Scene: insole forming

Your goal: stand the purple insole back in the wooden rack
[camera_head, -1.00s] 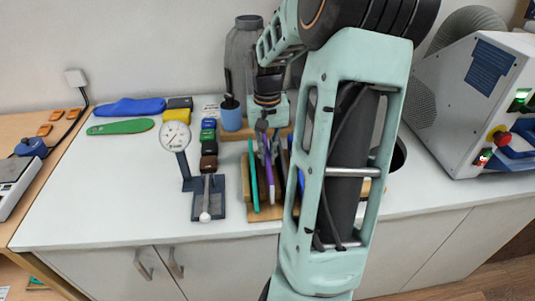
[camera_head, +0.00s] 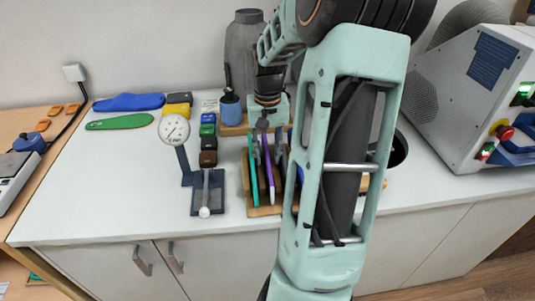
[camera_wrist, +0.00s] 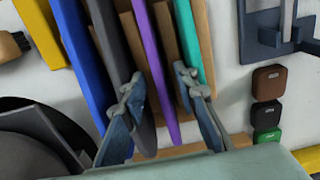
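The purple insole (camera_head: 267,172) stands on edge in the wooden rack (camera_head: 264,211), between the teal insole (camera_head: 254,177) and a dark grey one. In the wrist view the purple insole (camera_wrist: 151,60) runs down between my two fingers, with a gap on each side. My gripper (camera_head: 267,143) is over the rack, pointing down, its fingers spread open. In the wrist view my gripper (camera_wrist: 160,95) has one finger in front of the grey insole (camera_wrist: 110,40) and the other by the teal insole (camera_wrist: 187,40). My arm hides the rack's right part in the head view.
A dial gauge (camera_head: 174,129) on a stand is left of the rack. Small coloured blocks (camera_head: 208,142), a blue cup (camera_head: 231,113) and a grey bottle (camera_head: 243,55) are behind. Green (camera_head: 120,122) and blue (camera_head: 128,102) insoles lie at the back left. The table's front left is clear.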

